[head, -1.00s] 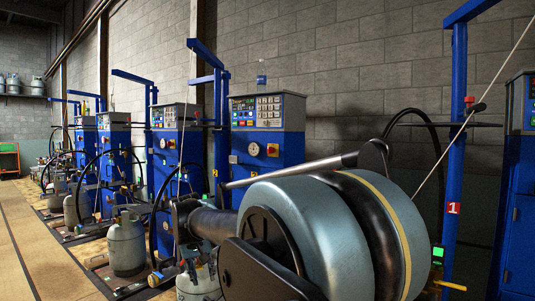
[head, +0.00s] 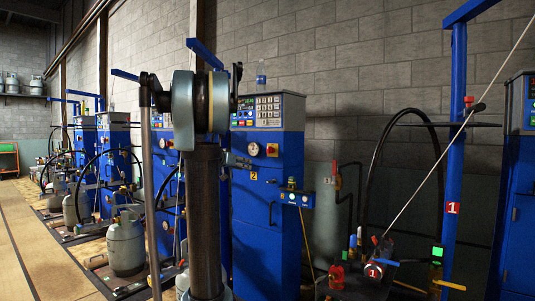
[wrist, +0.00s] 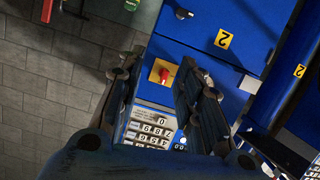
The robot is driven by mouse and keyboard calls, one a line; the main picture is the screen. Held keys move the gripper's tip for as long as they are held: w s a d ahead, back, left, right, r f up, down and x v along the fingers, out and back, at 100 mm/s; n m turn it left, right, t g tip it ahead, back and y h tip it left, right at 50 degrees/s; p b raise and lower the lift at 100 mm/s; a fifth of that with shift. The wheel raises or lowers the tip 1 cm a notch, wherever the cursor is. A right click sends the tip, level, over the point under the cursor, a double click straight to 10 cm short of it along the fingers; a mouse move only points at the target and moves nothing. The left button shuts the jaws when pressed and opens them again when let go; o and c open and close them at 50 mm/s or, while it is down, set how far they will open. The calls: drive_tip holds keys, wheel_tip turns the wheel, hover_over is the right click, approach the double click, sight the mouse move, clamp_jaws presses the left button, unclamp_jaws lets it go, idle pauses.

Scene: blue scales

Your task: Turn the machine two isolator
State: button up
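Machine two (head: 268,215) is the blue cabinet with a yellow "2" label, behind my arm in the head view. Its isolator (head: 272,150) is a red knob on a yellow plate, below the keypad. In the wrist view, turned about, the isolator (wrist: 165,73) shows between the two dark fingers of my gripper (wrist: 164,76). The fingers are apart, with nothing held. I cannot tell how far the tips are from the knob. In the head view my gripper (head: 238,161) is small, left of the isolator, partly hidden by my arm.
A round gauge (head: 254,149) sits left of the isolator and a keypad (wrist: 153,128) is close by. A bottle (head: 261,72) stands on top of the cabinet. Scale one (head: 350,287), with hoses and valves, is at the right. A gas cylinder (head: 125,246) stands at the left.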

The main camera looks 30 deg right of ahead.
sight(268, 149)
drive_tip(key=w+d+r+m+t+h, duration=0.1)
drive_tip(key=w+d+r+h, duration=0.3)
drive_tip(key=w+d, duration=0.55)
drive_tip(key=shift+y, duration=0.7)
drive_tip(key=x, duration=1.1)
drive_tip(key=w+r+x, duration=0.1)
drive_tip(key=x, duration=0.5)
drive_tip(key=shift+a+r, duration=0.1)
drive_tip(key=shift+a, duration=0.1)
clamp_jaws()
